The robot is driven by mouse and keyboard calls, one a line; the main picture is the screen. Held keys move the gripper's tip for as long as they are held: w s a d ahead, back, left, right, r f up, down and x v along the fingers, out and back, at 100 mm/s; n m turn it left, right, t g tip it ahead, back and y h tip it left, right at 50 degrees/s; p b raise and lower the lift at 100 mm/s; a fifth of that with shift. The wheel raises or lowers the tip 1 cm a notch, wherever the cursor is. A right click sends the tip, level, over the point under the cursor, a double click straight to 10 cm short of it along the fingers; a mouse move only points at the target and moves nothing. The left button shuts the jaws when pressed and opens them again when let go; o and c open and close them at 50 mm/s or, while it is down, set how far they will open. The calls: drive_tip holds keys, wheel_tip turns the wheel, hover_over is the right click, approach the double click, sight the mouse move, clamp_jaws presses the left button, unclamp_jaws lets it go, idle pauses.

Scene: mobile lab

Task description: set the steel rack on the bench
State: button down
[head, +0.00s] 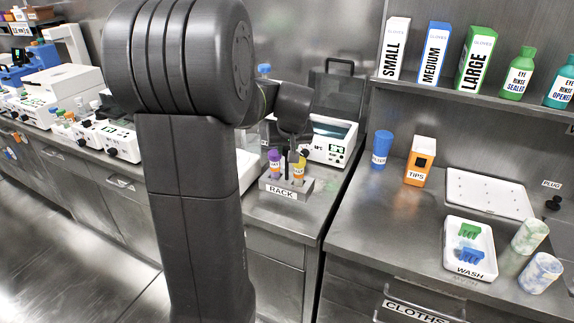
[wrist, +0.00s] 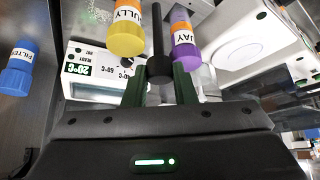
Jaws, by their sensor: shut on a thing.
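The steel rack (head: 285,191), labelled RACK, is upright at the right end of the middle bench (head: 262,214). It holds a purple-capped tube (head: 274,162) and a yellow-capped tube (head: 298,166), with a dark post (wrist: 157,38) between them. My gripper (head: 291,150) is over the rack, shut on the top of this post. In the wrist view its fingers (wrist: 159,82) flank the post's black knob (wrist: 159,67). The rack's body is not clear there. I cannot tell whether its base touches the bench or hangs just above it.
A white instrument (head: 328,140) with a display stands close behind the rack. To the right, another bench bears a blue bottle (head: 381,149), a tips box (head: 420,161) and a wash tray (head: 470,262). Bare steel shows in front of the rack. My arm hides part of the bench left of it.

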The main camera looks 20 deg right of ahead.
drive_tip(key=shift+f, duration=2.05)
drive_tip(key=c, duration=1.2)
unclamp_jaws()
drive_tip(key=shift+s+r, duration=0.1)
drive_tip(key=shift+r, duration=0.25)
drive_tip(key=v, duration=1.1)
drive_tip(key=shift+s+a+r, duration=0.1)
drive_tip(key=shift+s+r, duration=0.05)
drive_tip(key=shift+r, duration=0.05)
